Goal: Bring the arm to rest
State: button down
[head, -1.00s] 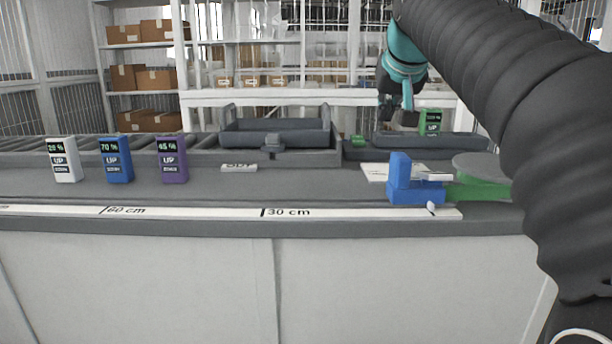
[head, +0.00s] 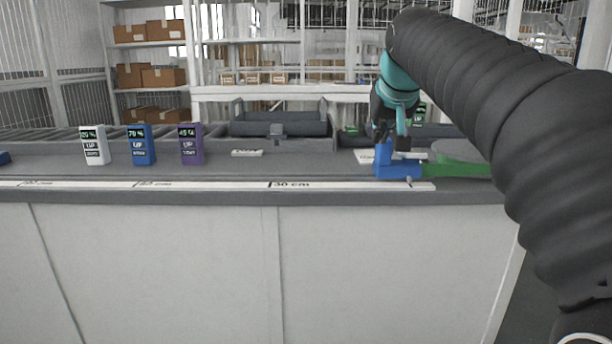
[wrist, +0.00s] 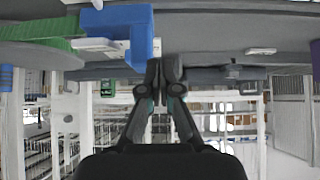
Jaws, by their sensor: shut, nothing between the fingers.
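My gripper (head: 400,146) hangs at the end of my arm over the right part of the counter, in front of the far shelving in the head view. In the wrist view my gripper (wrist: 164,68) shows its two dark fingers together, with nothing between them. A blue block-shaped fixture (head: 396,168) with a green strap stands just below and in front of it in the head view. It also shows beside the fingers in the wrist view (wrist: 139,38); I cannot tell whether they touch.
White (head: 94,145), blue (head: 141,145) and purple (head: 191,144) labelled boxes stand at the left on the counter (head: 330,168). A grey tray (head: 280,125) sits behind the middle. A green labelled box (head: 420,113) is partly hidden behind my arm. The counter's middle front is mostly clear.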

jog(key=s+d+f+g, duration=0.1)
jog(key=s+f+g, duration=0.2)
jog(key=s+f, duration=2.6)
jog(key=shift+s+d+f, duration=0.15)
jog(key=shift+s+f, duration=0.1)
jog(key=shift+s, duration=0.65)
